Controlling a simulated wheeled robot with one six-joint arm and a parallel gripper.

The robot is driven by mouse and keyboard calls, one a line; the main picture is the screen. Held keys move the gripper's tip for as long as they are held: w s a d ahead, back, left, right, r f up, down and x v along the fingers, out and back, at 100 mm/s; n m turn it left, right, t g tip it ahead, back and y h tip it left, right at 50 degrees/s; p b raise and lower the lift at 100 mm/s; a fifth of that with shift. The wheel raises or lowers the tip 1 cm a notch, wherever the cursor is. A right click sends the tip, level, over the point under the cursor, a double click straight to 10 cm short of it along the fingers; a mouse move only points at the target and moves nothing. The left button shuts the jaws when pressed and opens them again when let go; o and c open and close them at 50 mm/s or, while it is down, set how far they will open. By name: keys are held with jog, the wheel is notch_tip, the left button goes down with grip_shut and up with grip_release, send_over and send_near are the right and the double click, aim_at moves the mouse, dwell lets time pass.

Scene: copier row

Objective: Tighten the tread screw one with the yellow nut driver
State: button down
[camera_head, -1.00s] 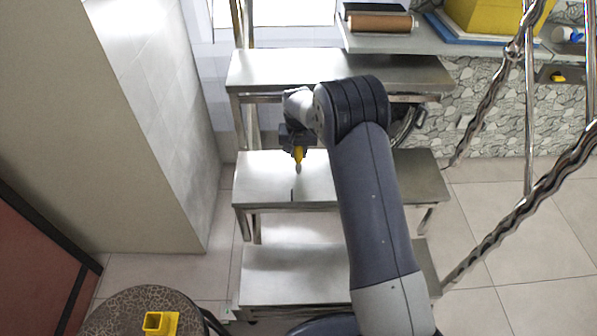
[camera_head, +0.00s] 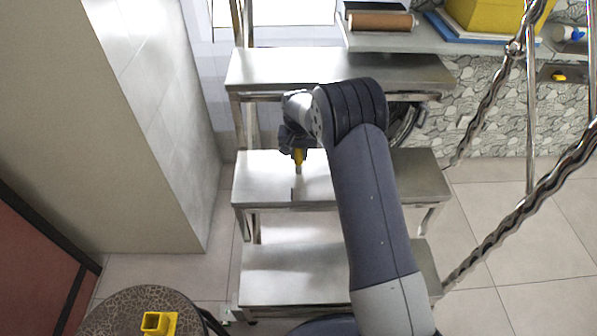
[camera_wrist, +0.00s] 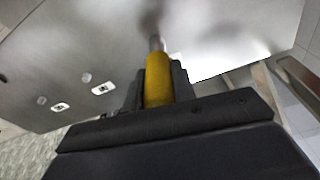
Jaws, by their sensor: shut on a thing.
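My gripper (camera_head: 298,152) is shut on the yellow nut driver (camera_head: 299,157), just over the middle tread (camera_head: 262,181) of the metal steps. The driver points down with its metal shaft toward the tread. In the wrist view the yellow handle (camera_wrist: 158,82) sits between the fingers (camera_wrist: 160,88), and its shaft ends near the grey tread surface (camera_wrist: 115,45). I cannot tell whether the tip touches. Small round screw heads or studs (camera_wrist: 86,77) and small pale plates with dark spots (camera_wrist: 103,88) show on that surface. Which one is tread screw one I cannot tell.
The upper tread (camera_head: 270,68) and lower tread (camera_head: 290,270) lie above and below. Twisted metal rails (camera_head: 530,205) stand at right. A yellow holder (camera_head: 160,323) rests on a round patterned stool (camera_head: 120,305) at lower left. A wall shelf (camera_head: 400,42) carries a brown roll.

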jog(key=m, duration=0.5)
jog(key=shift+m+h, duration=0.3)
jog(key=shift+h, duration=0.1)
jog(key=shift+r, duration=0.1)
jog(key=shift+r+p, duration=1.4)
jog(key=shift+r, duration=1.05)
jog(key=shift+d, duration=0.1)
jog(key=s+d+r+n+p, duration=0.3)
jog(key=s+d+r+p, duration=0.3)
jog(key=s, duration=0.3)
jog(key=s+d+r+n+y+p, duration=0.1)
jog(key=s+d+r+n+p, duration=0.3)
jog(key=s+d+r+p, duration=0.2)
jog(key=s+d+p, duration=0.1)
jog(key=s+p, duration=0.1)
jog(key=s, duration=0.1)
jog(key=shift+s+p, duration=0.15)
jog(key=shift+p, duration=0.25)
